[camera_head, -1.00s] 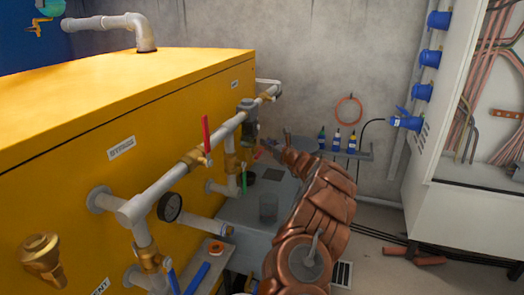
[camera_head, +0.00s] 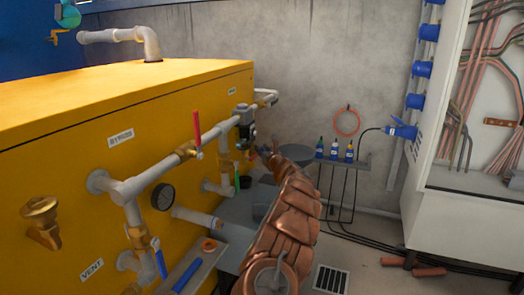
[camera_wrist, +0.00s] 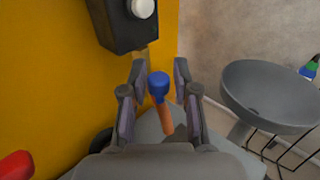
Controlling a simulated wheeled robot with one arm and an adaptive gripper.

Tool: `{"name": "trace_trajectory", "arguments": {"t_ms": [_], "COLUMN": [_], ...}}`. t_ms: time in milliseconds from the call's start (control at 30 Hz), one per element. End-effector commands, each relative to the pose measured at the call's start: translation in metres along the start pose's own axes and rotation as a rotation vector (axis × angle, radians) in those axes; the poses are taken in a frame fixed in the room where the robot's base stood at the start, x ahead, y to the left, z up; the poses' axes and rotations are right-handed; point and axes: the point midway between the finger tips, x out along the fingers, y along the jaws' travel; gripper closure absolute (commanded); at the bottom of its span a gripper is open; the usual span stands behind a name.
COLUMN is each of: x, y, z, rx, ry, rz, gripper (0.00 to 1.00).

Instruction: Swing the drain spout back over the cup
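My gripper (camera_head: 266,156) reaches in beside the yellow tank (camera_head: 125,115), under the dark valve box on its pipework. In the wrist view my gripper (camera_wrist: 160,85) is open, with its two fingers apart. Between them stands a blue-capped orange-copper piece (camera_wrist: 158,87), which looks like the spout; I see a gap on both sides of the cap. I cannot make out the spout in the head view. The cup is not visible now, and my arm covers the part of the bench where a clear cup stood earlier.
A dark box with a white knob (camera_wrist: 120,22) is close above my fingers. A grey bowl (camera_wrist: 268,92) on a wire stand is to the right. A red-handled valve (camera_head: 196,130) and gauge (camera_head: 162,196) are on the tank's pipes. Bottles (camera_head: 334,150) stand on a wall shelf.

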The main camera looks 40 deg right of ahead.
Motion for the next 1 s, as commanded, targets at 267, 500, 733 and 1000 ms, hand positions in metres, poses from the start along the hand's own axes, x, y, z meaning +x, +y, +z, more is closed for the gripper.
{"name": "trace_trajectory", "arguments": {"t_ms": [267, 500, 733, 1000], "x": [0.0, -0.002, -0.015, -0.035], "y": [0.0, -0.002, -0.002, -0.001], "z": [0.001, 0.002, 0.004, 0.003], "rx": [-0.001, 0.0, 0.0, 0.002], "ry": [-0.002, -0.002, -0.004, -0.004], "rz": [0.0, -0.001, -0.003, -0.001], "gripper": [0.54, 0.54, 0.54, 0.54]}}
